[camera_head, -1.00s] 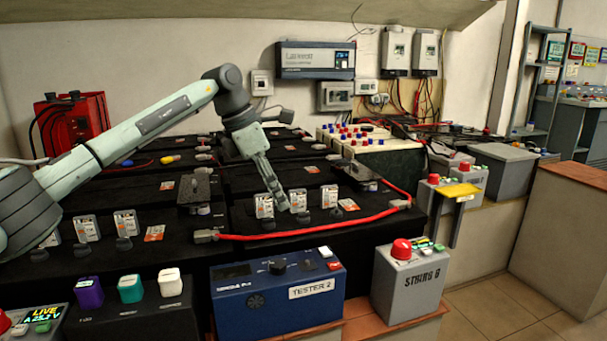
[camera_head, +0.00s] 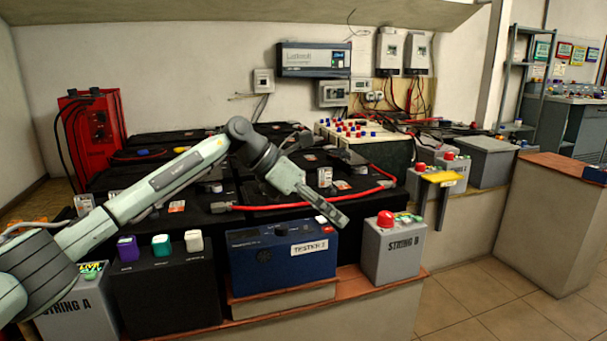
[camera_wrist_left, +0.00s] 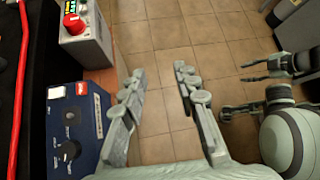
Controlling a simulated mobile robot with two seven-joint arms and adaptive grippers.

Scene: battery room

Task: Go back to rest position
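My left gripper (camera_head: 318,205) is out in front of the blue TESTER 2 box (camera_head: 283,251), above its right end, pointing down and right. In the left wrist view my left gripper (camera_wrist_left: 157,76) has its two fingers apart with only floor between them; it is open and empty. The tester also shows there at the left (camera_wrist_left: 72,130). My right gripper (camera_wrist_left: 250,72) shows small at the right of the left wrist view, with its two fingers apart and nothing seen between them. It is out of the head view.
The STRING B box (camera_head: 393,252) with a red button stands right of the tester. Black batteries with a red cable (camera_head: 290,206) fill the bench behind. Purple, teal and white caps (camera_head: 161,245) stand at left. Tiled floor (camera_head: 485,300) is clear at right.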

